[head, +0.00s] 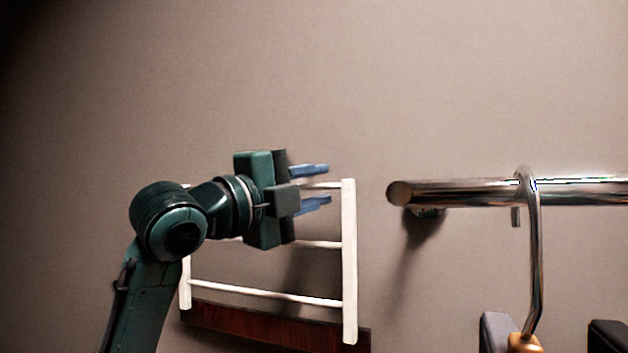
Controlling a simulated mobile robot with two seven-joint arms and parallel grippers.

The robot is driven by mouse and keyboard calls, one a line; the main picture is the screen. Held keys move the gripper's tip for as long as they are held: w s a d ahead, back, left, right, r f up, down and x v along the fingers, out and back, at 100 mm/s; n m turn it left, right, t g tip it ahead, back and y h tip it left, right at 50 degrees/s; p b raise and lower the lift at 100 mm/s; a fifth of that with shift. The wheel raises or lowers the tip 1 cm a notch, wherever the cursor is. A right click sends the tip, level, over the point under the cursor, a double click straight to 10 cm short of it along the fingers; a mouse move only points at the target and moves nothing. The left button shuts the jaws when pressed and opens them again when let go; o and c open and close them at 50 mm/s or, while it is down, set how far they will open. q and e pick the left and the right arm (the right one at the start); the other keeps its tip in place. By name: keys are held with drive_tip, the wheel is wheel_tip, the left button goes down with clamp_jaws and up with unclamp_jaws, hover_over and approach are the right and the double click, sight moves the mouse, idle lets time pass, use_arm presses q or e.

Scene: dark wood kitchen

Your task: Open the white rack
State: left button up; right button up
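The white rack (349,265) is a frame with two upright posts and several thin crossbars. It stands against the wall just left of the middle of the head view. My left gripper (322,186) is in front of its upper part, with two blue fingers pointing right toward the right post. The gripper and arm hide the upper left of the rack. I cannot tell whether the fingers touch it. My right gripper does not show.
A dark wood board (275,330) is at the rack's foot. A metal rail (460,192) sticks out on the right, with a metal hook (536,260) and an orange-brown handle (524,343) below it. Dark blocky shapes (607,337) are at the bottom right. The wall above is bare.

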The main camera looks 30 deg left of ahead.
use_arm(q)
drive_tip(key=shift+w+d, duration=0.1)
drive_tip(key=shift+w, duration=0.1)
drive_tip(key=c, duration=0.6)
drive_tip(key=shift+s+r, duration=0.1)
drive_tip(key=shift+r, duration=0.05)
clamp_jaws()
